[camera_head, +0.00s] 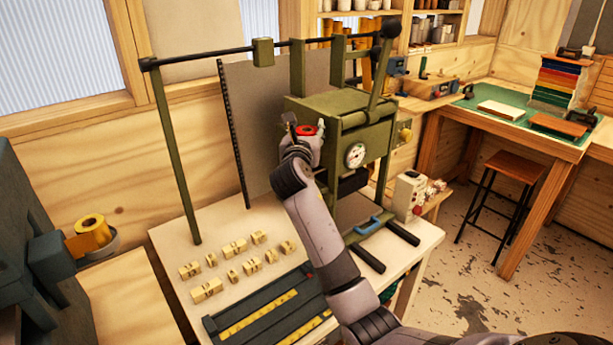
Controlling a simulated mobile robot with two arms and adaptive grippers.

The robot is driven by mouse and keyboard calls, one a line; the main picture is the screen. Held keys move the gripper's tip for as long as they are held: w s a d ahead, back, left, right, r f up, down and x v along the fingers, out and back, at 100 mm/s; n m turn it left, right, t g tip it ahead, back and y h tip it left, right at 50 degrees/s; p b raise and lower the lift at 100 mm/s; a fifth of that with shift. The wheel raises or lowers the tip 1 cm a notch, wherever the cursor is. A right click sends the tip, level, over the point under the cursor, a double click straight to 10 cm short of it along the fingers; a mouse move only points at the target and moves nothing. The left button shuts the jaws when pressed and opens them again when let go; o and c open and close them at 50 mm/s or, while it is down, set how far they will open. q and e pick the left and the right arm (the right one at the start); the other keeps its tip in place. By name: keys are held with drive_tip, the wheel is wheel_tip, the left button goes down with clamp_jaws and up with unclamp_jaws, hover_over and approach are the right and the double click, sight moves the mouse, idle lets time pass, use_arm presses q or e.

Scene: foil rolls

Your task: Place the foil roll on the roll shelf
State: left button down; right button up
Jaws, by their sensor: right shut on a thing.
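A red foil roll (306,130) with a dark centre is in my right gripper (304,136), which is shut on it. The gripper is raised in front of the olive-green press, beside its upper body; I cannot tell whether it touches the press. The gripper and wrist hide the lower part of the roll. A shelf unit (399,48) at the back top holds several pale and brown items; I cannot tell whether it is the roll shelf. A gold roll (92,231) sits at the far left. My left gripper is not in view.
Small letter blocks (207,290) and a dark tray with yellow strips (268,312) lie on the pale table (172,232). A stool (515,166) stands at right by a green-topped bench.

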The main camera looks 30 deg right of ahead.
wheel_tip(320, 180, down, 8)
drive_tip(key=shift+f, duration=0.15)
drive_tip(key=shift+f+b, duration=0.55)
drive_tip(key=shift+f, duration=1.7)
drive_tip(key=shift+f, duration=0.15)
drive_tip(key=o, duration=0.9)
drive_tip(key=shift+a, duration=0.1)
drive_tip(key=v, duration=1.2)
drive_tip(key=shift+r+b, duration=0.2)
drive_tip(key=shift+b, duration=0.15)
